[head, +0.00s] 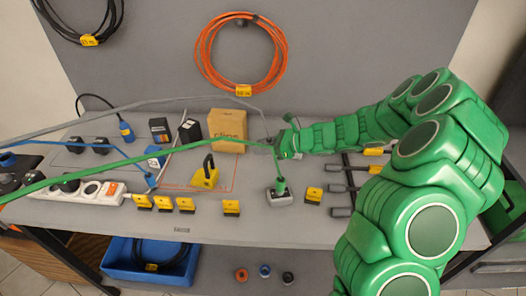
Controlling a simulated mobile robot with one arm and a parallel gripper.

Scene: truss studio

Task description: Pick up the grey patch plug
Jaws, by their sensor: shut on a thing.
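My green gripper (282,145) is at the back middle of the bench, right of the cardboard box. It is shut on the grey patch plug, at the end of the grey cable (180,100). The plug itself is almost wholly hidden by the gripper, and I cannot tell whether it touches the bench or a socket. The grey cable arches from the left edge, over the bench, down to my gripper. A green plug (281,186) stands upright in a grey socket box (279,198) in front of my gripper. A green cable crosses towards it.
The cardboard box (227,130) and a yellow padlock-shaped item (205,177) stand to the left. A white power strip (98,193) and yellow tags (231,208) line the front. Dark-handled tools (345,188) lie to the right. A blue plug (150,180) and blue cable are left.

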